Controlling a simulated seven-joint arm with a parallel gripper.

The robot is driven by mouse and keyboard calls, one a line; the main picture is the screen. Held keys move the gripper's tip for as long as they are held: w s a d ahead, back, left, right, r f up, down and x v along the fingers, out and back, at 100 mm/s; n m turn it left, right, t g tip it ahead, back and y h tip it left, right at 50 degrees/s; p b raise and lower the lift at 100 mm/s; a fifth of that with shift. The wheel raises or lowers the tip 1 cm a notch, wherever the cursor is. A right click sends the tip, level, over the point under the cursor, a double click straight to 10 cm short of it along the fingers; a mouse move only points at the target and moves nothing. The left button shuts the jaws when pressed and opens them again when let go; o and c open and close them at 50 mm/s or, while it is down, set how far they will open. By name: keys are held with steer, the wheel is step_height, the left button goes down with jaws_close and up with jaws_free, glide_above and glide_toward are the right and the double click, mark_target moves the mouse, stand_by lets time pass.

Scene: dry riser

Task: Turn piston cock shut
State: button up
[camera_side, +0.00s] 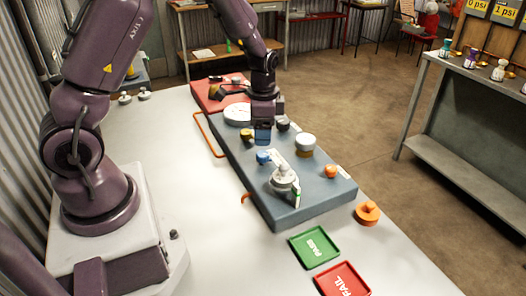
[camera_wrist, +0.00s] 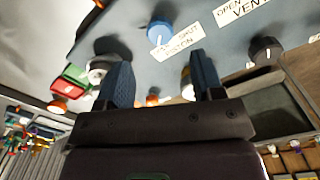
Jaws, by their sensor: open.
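The piston cock is a blue round knob (camera_wrist: 160,33) with a white pointer mark, beside a white label (camera_wrist: 178,42) that reads "PISTON". In the side view the blue knob (camera_side: 263,157) sits on the grey-blue panel (camera_side: 315,205). My gripper (camera_side: 263,137) points down above the panel, a little behind the knob. In the wrist view my gripper (camera_wrist: 159,62) has its two blue fingers wide apart with nothing between them. The knob lies beyond the fingertips, apart from them. The small lettering on its label is partly unclear.
A black knob (camera_wrist: 265,50) by a "VENT" label stands near the right finger. On the panel are a white-topped cylinder (camera_side: 305,143), a white fitting (camera_side: 284,180), an orange knob (camera_side: 330,172) and a gauge (camera_side: 238,115). Green (camera_side: 314,246) and red (camera_side: 342,281) trays lie in front.

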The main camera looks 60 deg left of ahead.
mark_target(263, 153)
step_height(263, 153, down, 7)
steer(key=shift+r, duration=0.1)
stand_by(0.3)
steer(key=c, duration=0.9)
